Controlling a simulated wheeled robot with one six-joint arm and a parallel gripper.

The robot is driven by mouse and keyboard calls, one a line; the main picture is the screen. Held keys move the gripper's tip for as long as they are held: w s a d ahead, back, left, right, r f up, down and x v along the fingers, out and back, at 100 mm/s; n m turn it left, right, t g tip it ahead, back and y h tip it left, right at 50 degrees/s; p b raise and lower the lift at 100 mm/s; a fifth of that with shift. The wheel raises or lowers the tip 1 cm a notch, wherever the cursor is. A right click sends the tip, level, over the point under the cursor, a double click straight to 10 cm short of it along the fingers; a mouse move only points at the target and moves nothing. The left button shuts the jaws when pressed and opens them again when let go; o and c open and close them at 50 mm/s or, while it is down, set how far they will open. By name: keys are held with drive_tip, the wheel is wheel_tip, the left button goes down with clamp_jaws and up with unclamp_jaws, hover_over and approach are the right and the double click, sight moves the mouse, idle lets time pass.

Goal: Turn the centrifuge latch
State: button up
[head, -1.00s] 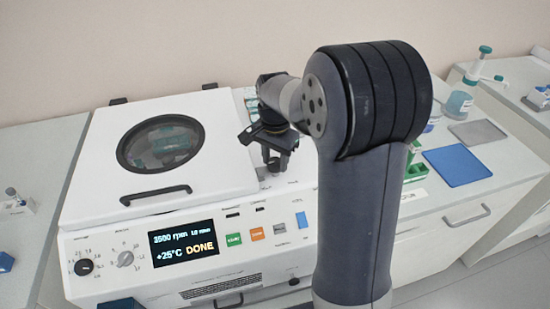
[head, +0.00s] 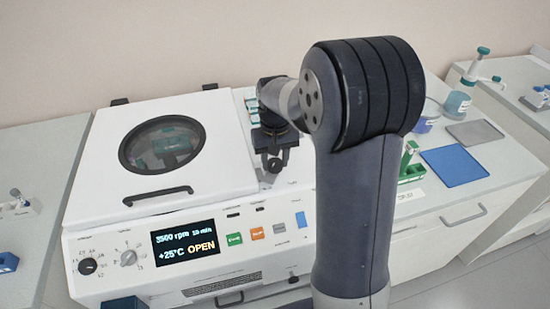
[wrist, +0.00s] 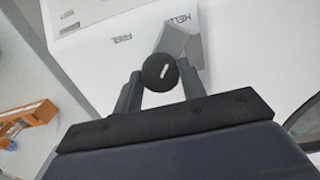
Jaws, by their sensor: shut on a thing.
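The centrifuge (head: 85,235) is a white box with a closed lid (head: 215,135), a round window and a black handle (head: 157,195). Its display (head: 184,242) reads "3500 rpm", "+25°C" and "OPEN". My gripper (head: 272,160) is at the right of the lid, pointing down at the top. In the wrist view my gripper (wrist: 160,84) is shut on the latch (wrist: 160,71), a round dark knob with a white mark, one finger on each side. A grey piece (wrist: 176,42) sits beside the knob, near the labels "FREE" and "HELD". My arm hides part of the centrifuge's right side.
A blue mat (head: 455,166), a grey tray (head: 475,133) and a bottle with a teal pump (head: 458,102) are on the bench at right. A green rack (head: 410,170) stands behind my arm. Small tube vials show near the lid's back right corner.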

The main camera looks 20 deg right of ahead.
sight(275, 163)
drive_tip(key=n, duration=0.3)
drive_tip(key=shift+n, duration=0.4)
drive_tip(key=shift+n+p, duration=0.3)
drive_tip(key=shift+n, duration=1.6)
drive_tip(key=o, duration=1)
wheel_tip(275, 163, up, 11)
drive_tip(key=shift+f, duration=0.1)
wheel_tip(275, 163, down, 11)
